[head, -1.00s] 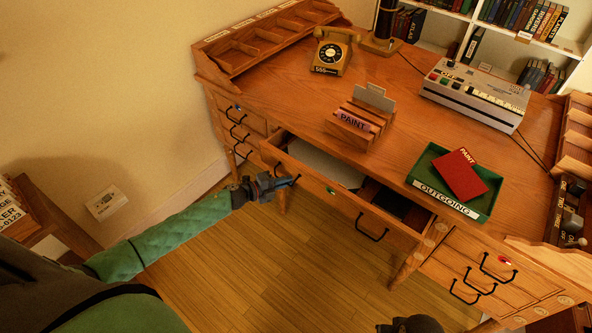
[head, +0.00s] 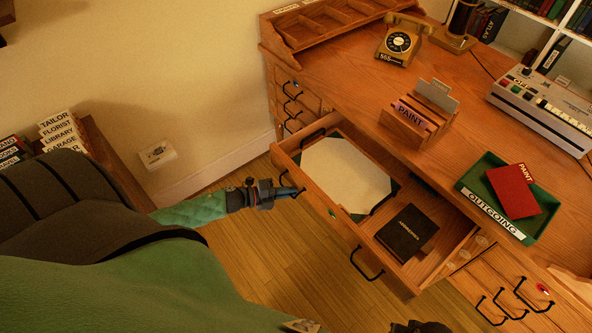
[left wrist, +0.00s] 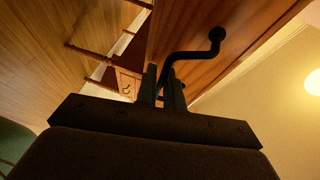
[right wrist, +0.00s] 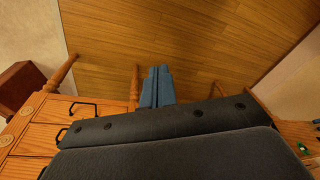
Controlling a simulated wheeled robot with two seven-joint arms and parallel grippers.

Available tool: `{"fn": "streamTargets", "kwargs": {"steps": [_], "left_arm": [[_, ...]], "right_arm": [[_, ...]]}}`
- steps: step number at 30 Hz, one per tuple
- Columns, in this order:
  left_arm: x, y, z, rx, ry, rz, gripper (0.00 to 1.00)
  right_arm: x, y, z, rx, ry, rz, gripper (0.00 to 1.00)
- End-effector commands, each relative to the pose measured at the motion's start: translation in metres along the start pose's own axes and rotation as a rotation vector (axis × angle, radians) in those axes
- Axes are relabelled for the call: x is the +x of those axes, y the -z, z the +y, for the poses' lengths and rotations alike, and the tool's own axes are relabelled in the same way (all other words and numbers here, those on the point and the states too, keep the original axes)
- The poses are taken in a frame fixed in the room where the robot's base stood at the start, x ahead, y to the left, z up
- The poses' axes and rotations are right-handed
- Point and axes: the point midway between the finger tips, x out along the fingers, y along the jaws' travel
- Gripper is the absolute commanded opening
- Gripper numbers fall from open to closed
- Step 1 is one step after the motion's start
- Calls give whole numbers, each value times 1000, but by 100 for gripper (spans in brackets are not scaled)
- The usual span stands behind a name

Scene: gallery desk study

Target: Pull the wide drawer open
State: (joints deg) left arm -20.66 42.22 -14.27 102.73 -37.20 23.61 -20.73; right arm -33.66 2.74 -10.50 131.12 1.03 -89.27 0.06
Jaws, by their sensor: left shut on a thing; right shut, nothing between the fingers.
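The wide drawer (head: 395,276) stands well out from the wooden desk, its inside in plain view. A large pale sheet (head: 345,172) and a black book (head: 406,232) lie in it. My left gripper (head: 294,192) is at the drawer front's left black handle, which the left wrist view shows as a bent bar (left wrist: 190,56) between my fingers (left wrist: 165,88). It is shut on this handle. The drawer's right handle (head: 366,266) is free. My right gripper (right wrist: 157,78) is shut and empty above the floor, away from the drawer; its fingers show only in the right wrist view.
On the desktop (head: 350,85) are a phone (head: 401,42), a PAINT card holder (head: 418,112), a green OUTGOING tray (head: 470,190) with a red book, and a grey machine (head: 540,105). Small drawers flank both sides. A file box (head: 62,132) stands left. Floor before the desk is clear.

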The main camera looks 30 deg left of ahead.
Motion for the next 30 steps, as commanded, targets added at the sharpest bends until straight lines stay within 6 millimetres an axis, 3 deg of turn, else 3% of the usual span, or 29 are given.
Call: {"fn": "streamTargets", "kwargs": {"steps": [15, 16, 17, 30], "left_arm": [[-6, 3, 2, -1, -1, 0, 0], [-6, 3, 2, -1, -1, 0, 13], [-6, 3, 2, -1, -1, 0, 18], [-13, 2, 3, -1, -1, 0, 18]], "right_arm": [[1, -1, 6, -10, -12, -4, 0], [1, -1, 6, -10, -11, -4, 0], [1, -1, 6, -9, -11, -3, 0], [1, -1, 0, 1, 1, -7, 0]]}}
